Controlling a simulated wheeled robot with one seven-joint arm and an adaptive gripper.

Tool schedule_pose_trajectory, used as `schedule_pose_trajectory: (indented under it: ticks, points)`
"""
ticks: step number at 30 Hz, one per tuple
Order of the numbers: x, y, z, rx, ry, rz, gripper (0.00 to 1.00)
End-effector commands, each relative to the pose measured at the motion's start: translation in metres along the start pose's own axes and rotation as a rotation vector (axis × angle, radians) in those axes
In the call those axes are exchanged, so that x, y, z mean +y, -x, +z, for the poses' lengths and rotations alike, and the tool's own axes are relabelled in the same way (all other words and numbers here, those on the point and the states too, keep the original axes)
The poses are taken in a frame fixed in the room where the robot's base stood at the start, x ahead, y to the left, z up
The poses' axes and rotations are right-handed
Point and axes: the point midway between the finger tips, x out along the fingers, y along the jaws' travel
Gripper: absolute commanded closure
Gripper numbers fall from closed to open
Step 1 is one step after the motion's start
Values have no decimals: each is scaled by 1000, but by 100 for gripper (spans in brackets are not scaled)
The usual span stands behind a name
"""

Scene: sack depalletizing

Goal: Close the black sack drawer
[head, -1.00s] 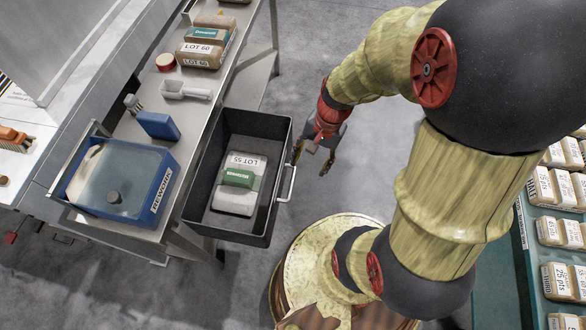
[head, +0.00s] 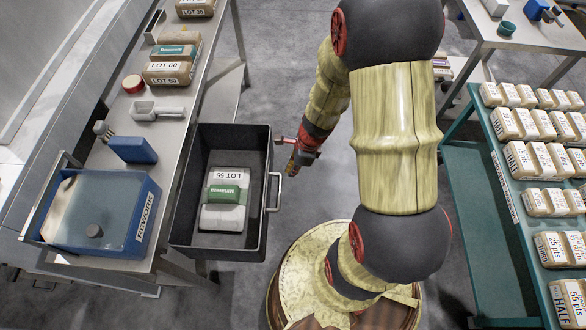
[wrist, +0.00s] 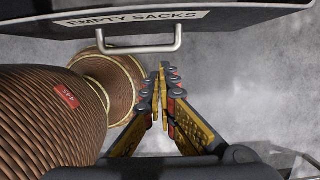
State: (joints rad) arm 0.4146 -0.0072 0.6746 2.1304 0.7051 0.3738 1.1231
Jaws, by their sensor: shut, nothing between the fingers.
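The black sack drawer (head: 258,226) stands pulled out from under the steel bench in the head view. A sack labelled LOT 55 (head: 224,208) lies inside it. The drawer's pale bar handle (head: 279,191) is on its right-hand front. In the wrist view the drawer front (wrist: 225,18) bears an EMPTY SACKS label, with the handle (wrist: 125,48) below it. My gripper (head: 295,170) is just right of the handle, apart from it as far as I can tell.
The bench (head: 185,107) carries a blue REWORK bin (head: 140,230), a white scoop (head: 158,110), a blue block (head: 132,150) and LOT 60 sacks (head: 168,72). A green rack of small sacks (head: 470,180) stands at the right. Bare floor lies beyond the drawer.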

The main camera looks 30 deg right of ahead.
Motion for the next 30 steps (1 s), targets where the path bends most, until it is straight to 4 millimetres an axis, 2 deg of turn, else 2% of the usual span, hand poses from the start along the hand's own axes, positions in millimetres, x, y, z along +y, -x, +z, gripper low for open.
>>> schedule_pose_trajectory:
  ticks: [1, 8, 12, 16, 30]
  points:
    - [1, -17, -2, 1, 1, 3, 100]
    - [0, -60, -1, 0, 2, 1, 100]
    - [0, -59, 21, 0, 6, 0, 100]
    - [0, -62, 32, 1, 5, 1, 100]
    - [1, -62, 39, 1, 2, 1, 100]
